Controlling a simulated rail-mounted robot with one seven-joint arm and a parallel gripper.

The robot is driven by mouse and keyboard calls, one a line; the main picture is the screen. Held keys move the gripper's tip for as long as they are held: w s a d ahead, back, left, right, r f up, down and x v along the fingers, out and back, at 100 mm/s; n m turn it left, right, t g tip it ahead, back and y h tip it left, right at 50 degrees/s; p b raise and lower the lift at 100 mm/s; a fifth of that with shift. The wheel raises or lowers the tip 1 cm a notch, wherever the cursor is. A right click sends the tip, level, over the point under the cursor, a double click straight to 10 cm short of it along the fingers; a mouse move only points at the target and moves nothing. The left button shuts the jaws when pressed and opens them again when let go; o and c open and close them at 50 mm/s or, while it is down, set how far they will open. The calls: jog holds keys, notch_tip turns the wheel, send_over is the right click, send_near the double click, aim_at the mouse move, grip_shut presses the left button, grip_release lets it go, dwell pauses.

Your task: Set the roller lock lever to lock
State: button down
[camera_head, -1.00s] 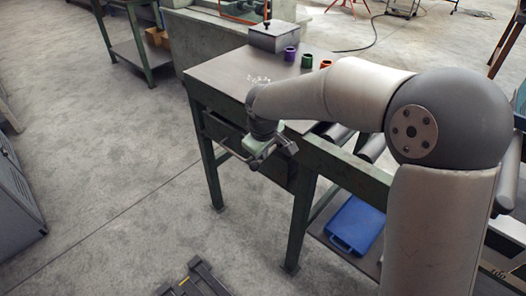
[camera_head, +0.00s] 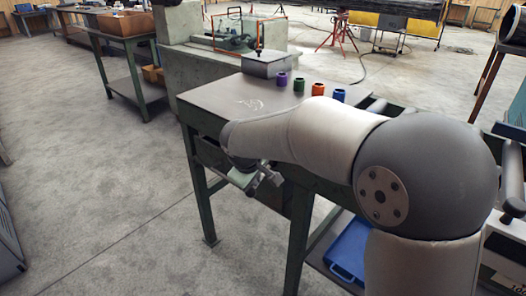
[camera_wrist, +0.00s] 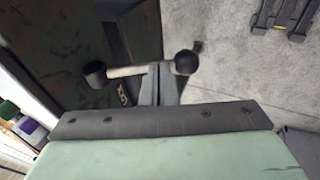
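In the wrist view, the roller lock lever shows as a pale rod (camera_wrist: 126,71) with a black ball knob (camera_wrist: 187,62) at its right end. A dark round hub (camera_wrist: 95,73) is at its left end, by the dark side of the bench. Small pale lettering, too blurred to read, is below the rod. My gripper (camera_wrist: 160,68) has its two narrow fingers together, tips overlapping the rod near the knob; contact cannot be told. In the head view my gripper (camera_head: 262,186) is beside the green bench (camera_head: 205,95), at its front side; the lever is hard to make out there.
On the bench stand a grey box (camera_head: 265,65) and purple (camera_head: 282,78), green (camera_head: 299,85), orange (camera_head: 317,89) and blue (camera_head: 339,95) cups. A blue case (camera_head: 350,248) lies on the lower shelf.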

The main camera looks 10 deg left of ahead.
jog(key=shift+d+f, duration=0.1)
jog(key=s+p+v, duration=0.1)
jog(key=p+v, duration=0.2)
jog(key=v, duration=1.1)
jog(key=shift+a+f, duration=0.15)
jog(key=shift+a, duration=0.3)
jog(key=s+d+r+m+g+p, duration=0.1)
jog(key=s+d+m+g+p, duration=0.25)
jog(key=d, duration=0.55)
jog(key=s+d+r+m+t+p, duration=0.1)
jog(key=s+d+r+m+p, duration=0.1)
jog(key=s+d+p, duration=0.55)
jog(key=s+d+f+m+g+y+p, duration=0.1)
jog(key=s+d+m+g+p, duration=0.1)
jog(key=s+d+m, duration=0.3)
jog(key=s+d+p, duration=0.1)
jog(key=s+d, duration=0.2)
jog(key=s, duration=0.1)
jog(key=shift+m, duration=0.35)
jog(key=shift+f+g, duration=0.1)
jog(key=shift+g, duration=0.15)
